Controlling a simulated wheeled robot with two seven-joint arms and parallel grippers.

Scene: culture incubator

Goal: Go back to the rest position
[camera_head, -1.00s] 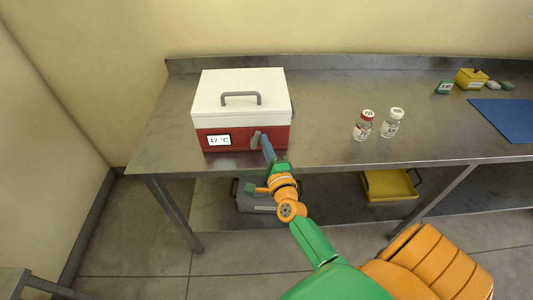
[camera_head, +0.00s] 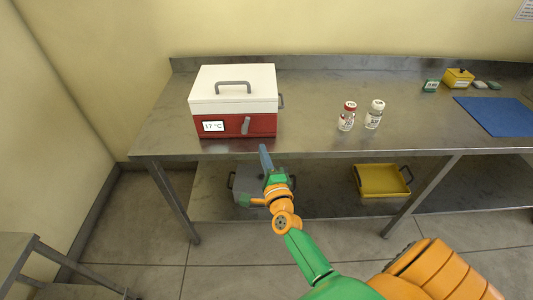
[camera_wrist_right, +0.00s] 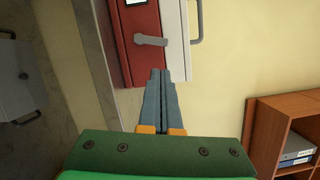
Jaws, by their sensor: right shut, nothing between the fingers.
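My right gripper (camera_head: 264,150) is shut and empty, in front of the table's front edge and just below the incubator in the head view. In the right wrist view its two blue-grey fingers (camera_wrist_right: 164,75) lie together. The fingers look apart from the latch. My left gripper is not in view.
The metal table (camera_head: 310,140) carries a red-capped bottle (camera_head: 346,118), a white-capped bottle (camera_head: 374,116), a blue mat (camera_head: 500,115) and a yellow box (camera_head: 458,78). A yellow tray (camera_head: 382,181) and a grey box (camera_head: 246,185) sit on the lower shelf. Another table (camera_head: 25,255) stands at lower left.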

